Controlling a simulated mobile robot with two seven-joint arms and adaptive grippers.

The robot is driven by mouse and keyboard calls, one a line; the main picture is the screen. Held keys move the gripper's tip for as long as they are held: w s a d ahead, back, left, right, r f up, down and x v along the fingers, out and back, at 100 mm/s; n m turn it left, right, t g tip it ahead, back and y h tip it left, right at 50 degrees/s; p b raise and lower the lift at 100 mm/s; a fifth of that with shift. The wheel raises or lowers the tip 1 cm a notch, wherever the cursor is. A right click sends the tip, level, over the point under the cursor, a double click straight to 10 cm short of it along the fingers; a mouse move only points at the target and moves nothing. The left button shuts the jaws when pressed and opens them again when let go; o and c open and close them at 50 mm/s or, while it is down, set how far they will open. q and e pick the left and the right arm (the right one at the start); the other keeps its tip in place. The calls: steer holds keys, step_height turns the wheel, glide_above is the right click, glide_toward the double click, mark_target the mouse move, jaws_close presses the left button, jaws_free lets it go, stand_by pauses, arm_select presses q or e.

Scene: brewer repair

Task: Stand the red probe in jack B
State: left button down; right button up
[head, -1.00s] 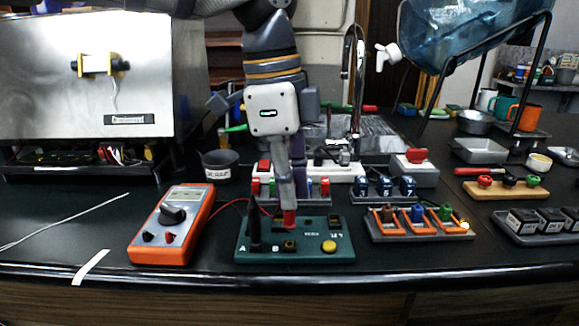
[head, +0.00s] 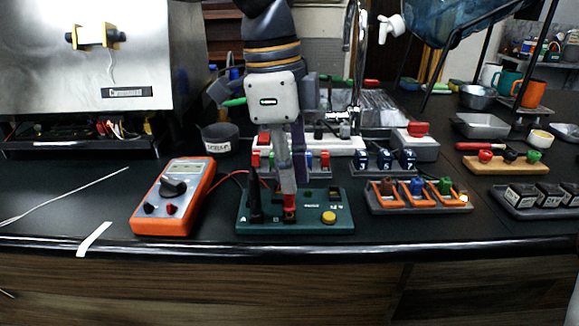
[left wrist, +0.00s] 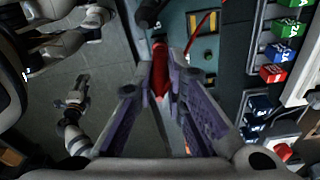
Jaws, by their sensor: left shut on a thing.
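My left gripper (head: 286,190) comes down from above and is shut on the red probe (head: 290,203), which it holds upright over jack B (head: 290,216) on the green board (head: 310,224). The probe's lower end meets the jack in the picture; I cannot tell whether it is inside. In the left wrist view the red probe (left wrist: 160,72) sits between the fingertips (left wrist: 162,88). The black probe (head: 255,203) stands upright at jack A, just left of the gripper. My right gripper is not seen.
An orange multimeter (head: 173,197) lies left of the board, with a red lead (head: 228,176) running toward it. An orange-slotted rack (head: 417,196) stands to the right. Red and green blocks stand close behind the gripper. The counter's front edge is near.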

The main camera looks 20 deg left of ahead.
arm_select(q)
steer(key=shift+f, duration=0.6)
stand_by(1.1)
steer(key=c, duration=1.5)
jaws_free()
steer(key=shift+c, duration=0.2)
step_height(320, 180, up, 12)
steer(key=a, duration=0.1)
steer(key=shift+a, duration=0.2)
steer(key=shift+s+f, duration=0.1)
